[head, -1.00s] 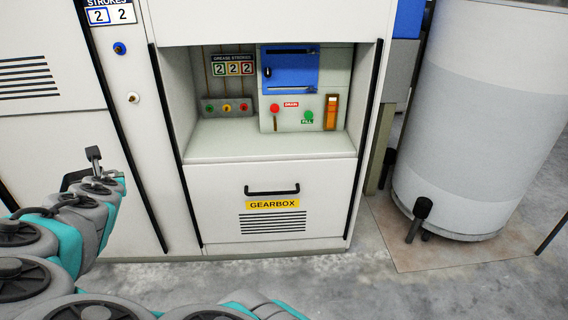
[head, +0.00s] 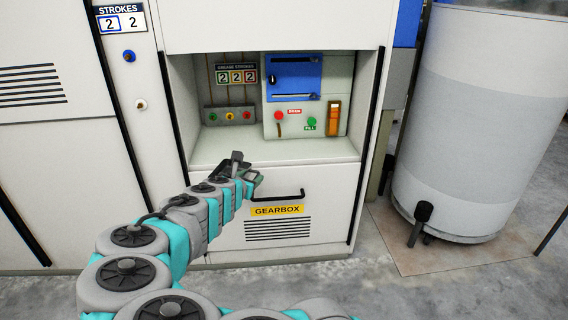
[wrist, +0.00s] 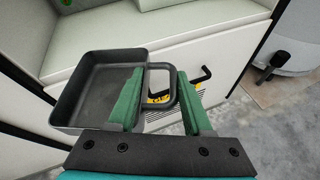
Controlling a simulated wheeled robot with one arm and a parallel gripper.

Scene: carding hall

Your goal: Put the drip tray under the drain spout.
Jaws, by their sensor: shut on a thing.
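The drip tray (wrist: 68,112) is a shallow dark grey rectangular pan with a looped handle, at left in the wrist view. My gripper (wrist: 158,88) has its green fingers shut on the tray's handle side, with the pan out to the left. In the head view my gripper (head: 250,178) is in front of the gearbox panel, just below the recess shelf, with part of the dark tray (head: 234,166) showing. The red DRAIN label (head: 294,112) is on the recess's back unit beside a red knob (head: 279,115).
The recess shelf (head: 270,151) is bare. The gearbox panel has a black bar handle (head: 276,194) close to my gripper. Side walls with black edges bound the recess. A large pale drum (head: 470,120) stands at right.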

